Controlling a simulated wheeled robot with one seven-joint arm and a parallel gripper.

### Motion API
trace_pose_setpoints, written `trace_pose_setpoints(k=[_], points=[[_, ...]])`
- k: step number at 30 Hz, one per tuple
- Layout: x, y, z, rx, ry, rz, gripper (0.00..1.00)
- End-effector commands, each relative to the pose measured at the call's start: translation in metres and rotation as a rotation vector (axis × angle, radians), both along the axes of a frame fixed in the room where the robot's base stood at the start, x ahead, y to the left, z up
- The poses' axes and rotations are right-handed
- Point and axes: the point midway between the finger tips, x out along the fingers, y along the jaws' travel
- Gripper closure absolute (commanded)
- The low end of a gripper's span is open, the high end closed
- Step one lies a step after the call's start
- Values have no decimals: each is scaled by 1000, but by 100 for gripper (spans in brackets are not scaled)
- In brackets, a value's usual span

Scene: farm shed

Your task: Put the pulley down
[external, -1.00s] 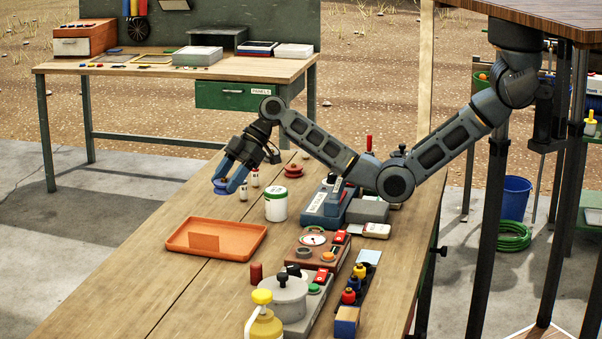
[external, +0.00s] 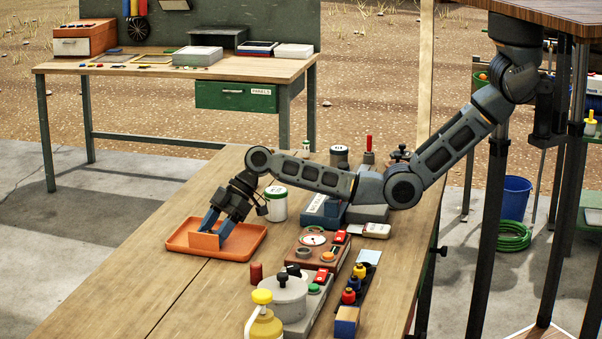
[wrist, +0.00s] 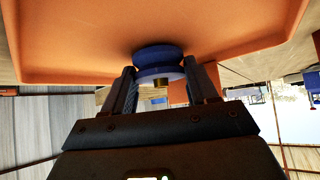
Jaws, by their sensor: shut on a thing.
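The blue pulley (wrist: 158,57) is between the fingers of my gripper (wrist: 160,80) in the wrist view, with a small brass-coloured end below it. My gripper (external: 211,232) is shut on the pulley and points down into the orange tray (external: 248,246) in the external view. The tray's floor fills the upper part of the wrist view (wrist: 70,35), right by the pulley. I cannot tell whether the pulley touches the floor. In the external view the pulley is hidden behind the fingers and the tray's upright orange plate (external: 204,242).
A white can with a green lid (external: 276,204) stands right of the tray, close to my wrist. A gauge box (external: 313,249), a grey pot (external: 283,296) and a yellow bottle (external: 264,323) stand nearer the front. The table left of and in front of the tray is mostly clear.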

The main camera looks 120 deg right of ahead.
Motion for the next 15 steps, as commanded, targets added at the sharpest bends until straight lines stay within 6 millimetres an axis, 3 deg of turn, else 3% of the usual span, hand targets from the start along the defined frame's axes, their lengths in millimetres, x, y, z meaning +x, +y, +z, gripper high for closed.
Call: trace_pose_setpoints(k=[11, 12, 15], points=[[0, 0, -6, 0, -1, 0, 76], [0, 0, -5, 0, -1, 0, 40], [0, 0, -5, 0, -1, 0, 31]])
